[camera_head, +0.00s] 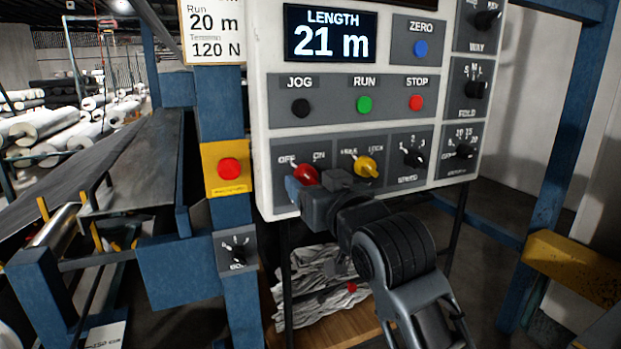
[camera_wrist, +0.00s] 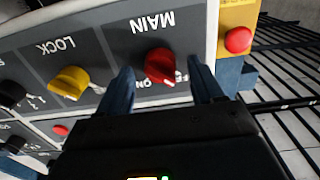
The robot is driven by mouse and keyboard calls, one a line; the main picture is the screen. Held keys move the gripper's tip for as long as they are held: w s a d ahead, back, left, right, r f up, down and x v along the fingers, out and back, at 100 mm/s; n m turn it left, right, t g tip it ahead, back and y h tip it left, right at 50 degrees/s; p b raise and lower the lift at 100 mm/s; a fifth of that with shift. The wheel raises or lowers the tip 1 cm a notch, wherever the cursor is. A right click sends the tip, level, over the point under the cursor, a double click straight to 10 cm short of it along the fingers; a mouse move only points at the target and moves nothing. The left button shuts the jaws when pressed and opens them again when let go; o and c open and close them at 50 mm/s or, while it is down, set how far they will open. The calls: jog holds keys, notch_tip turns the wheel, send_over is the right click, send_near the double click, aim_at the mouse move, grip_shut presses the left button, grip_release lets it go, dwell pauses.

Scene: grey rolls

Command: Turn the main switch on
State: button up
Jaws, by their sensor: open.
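The main switch is a red rotary knob (camera_head: 305,174) at the lower left of the white control panel, with OFF to its left and ON to its right in the head view. In the wrist view the red knob (camera_wrist: 161,66) shows upside down under the MAIN label, its pointer near the OFF and ON lettering. My gripper (camera_wrist: 162,82) is open, with one blue finger on each side of the knob. I cannot tell whether the fingers touch it. In the head view my gripper (camera_head: 298,188) is in front of the panel and partly hides the knob's surroundings.
A yellow lock knob (camera_head: 366,166) is just right of the red one. A red emergency button (camera_head: 229,168) on a yellow plate is to the left. Black, green and red buttons sit above. A blue post (camera_head: 240,277) stands left of my arm.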

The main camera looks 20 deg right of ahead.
jog(key=shift+w, duration=0.75)
jog(key=c, duration=1)
jog(key=shift+c, duration=0.2)
